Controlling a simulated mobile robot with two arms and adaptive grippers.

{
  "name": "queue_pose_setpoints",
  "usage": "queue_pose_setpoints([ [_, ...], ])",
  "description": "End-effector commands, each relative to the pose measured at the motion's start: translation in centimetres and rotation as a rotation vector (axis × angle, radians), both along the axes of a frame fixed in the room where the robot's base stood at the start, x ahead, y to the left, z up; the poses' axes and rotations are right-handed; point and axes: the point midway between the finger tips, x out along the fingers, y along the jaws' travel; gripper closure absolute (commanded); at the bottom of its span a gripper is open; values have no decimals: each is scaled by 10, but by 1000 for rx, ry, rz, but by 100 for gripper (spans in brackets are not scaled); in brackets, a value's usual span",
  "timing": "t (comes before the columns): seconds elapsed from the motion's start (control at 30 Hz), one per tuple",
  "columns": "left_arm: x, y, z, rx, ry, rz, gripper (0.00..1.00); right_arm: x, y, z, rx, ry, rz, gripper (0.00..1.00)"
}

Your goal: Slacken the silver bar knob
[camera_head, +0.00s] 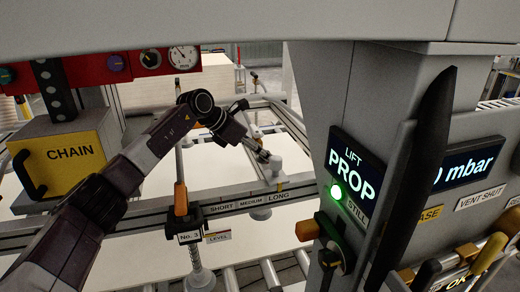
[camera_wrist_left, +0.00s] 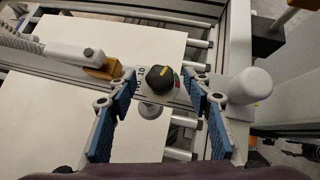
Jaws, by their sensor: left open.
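My left arm reaches in from the left of the head view. Its gripper (camera_head: 262,153) is out over the gantry rails, small and partly merged with the parts behind it. In the left wrist view the two blue-padded fingers (camera_wrist_left: 164,97) are open and apart. A round black knob (camera_wrist_left: 160,78) with a yellow mark shows between the fingers, on a small plate with red and green marks; I see no contact. A pale rounded knob-like piece (camera_wrist_left: 250,85) is just right of the right finger. I cannot tell which of these is the silver bar knob. My right gripper is not in view.
A silver rail (camera_head: 240,201) marked SHORT, MEDIUM, LONG crosses the middle. An orange-handled lever (camera_head: 181,198) stands by the No. 3 block (camera_head: 190,237). A yellow CHAIN box (camera_head: 65,158) is left. The grey column has a lit PROP display (camera_head: 353,172); a dark tapered shape (camera_head: 425,160) stands before it.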

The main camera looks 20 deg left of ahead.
Motion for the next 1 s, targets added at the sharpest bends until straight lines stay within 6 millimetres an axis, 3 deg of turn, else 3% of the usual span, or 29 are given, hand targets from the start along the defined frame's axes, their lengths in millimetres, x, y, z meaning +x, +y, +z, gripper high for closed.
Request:
queue_pose_setpoints([
  [0.07,0,0,0,0,0,0,55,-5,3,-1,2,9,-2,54],
  [0.3,0,0,0,0,0,0,82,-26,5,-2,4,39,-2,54],
  [0.43,0,0,1,-1,-1,0,96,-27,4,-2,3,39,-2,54],
  [0.77,-1,-1,-1,1,-4,56,96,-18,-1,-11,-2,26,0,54],
  [1.0,-2,-4,-3,2,-8,206,96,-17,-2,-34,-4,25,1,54],
])
